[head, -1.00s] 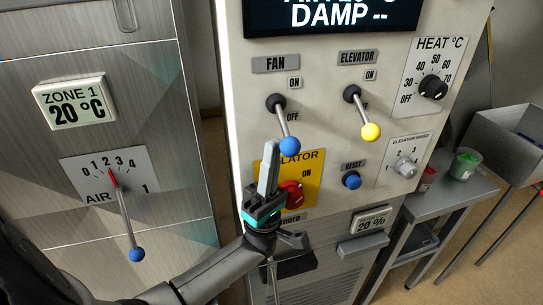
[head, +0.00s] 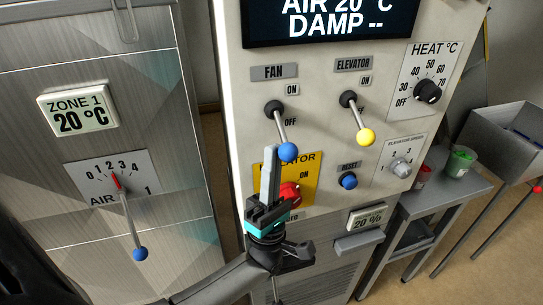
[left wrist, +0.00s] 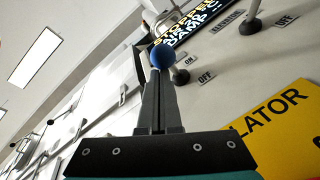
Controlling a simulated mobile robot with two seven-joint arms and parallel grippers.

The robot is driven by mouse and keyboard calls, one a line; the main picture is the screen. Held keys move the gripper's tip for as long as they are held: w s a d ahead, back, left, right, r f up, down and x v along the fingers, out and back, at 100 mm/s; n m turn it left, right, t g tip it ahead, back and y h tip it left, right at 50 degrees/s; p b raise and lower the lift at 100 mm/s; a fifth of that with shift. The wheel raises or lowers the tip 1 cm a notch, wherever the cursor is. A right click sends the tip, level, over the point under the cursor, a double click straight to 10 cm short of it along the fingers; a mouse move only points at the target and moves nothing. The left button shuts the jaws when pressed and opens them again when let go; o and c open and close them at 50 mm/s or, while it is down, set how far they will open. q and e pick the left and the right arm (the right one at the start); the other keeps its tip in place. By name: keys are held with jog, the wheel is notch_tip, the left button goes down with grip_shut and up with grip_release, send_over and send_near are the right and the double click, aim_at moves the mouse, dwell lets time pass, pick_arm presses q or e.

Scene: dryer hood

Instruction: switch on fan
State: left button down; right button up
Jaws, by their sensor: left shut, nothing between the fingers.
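The fan lever, with a blue ball knob (head: 288,152), hangs down from its black pivot under the FAN label (head: 274,72), on the OFF side. My left gripper (head: 271,148) is shut and empty, pointing up just left of the blue ball. In the left wrist view the blue ball (left wrist: 162,57) shows right at the tips of my closed left gripper (left wrist: 158,82). Whether they touch is not clear. My right gripper is not in view.
The elevator lever with a yellow ball (head: 364,137) hangs to the right. Below are a red isolator switch (head: 290,194) and a blue reset button (head: 348,181). An air lever (head: 140,254) is on the left cabinet. A grey table (head: 440,200) stands at right.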

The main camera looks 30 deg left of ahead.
pick_arm(q)
notch_tip(320, 180, up, 6)
jog(key=s+d+n+g+y+p, duration=0.1)
jog(key=d+n+g+y+p, duration=0.1)
jog(key=n+g+y+p, duration=0.4)
jog(key=n+g+p, duration=0.4)
jog(key=g+p, duration=0.1)
jog(key=g, duration=0.2)
jog(key=shift+s+f+p, duration=0.25)
jog(key=shift+s+p, duration=0.1)
jog(key=shift+s, duration=0.05)
pick_arm(e)
notch_tip(320, 180, up, 12)
pick_arm(q)
jog(key=shift+d+f, duration=0.1)
jog(key=shift+d, duration=0.05)
pick_arm(e)
jog(key=shift+f, duration=0.15)
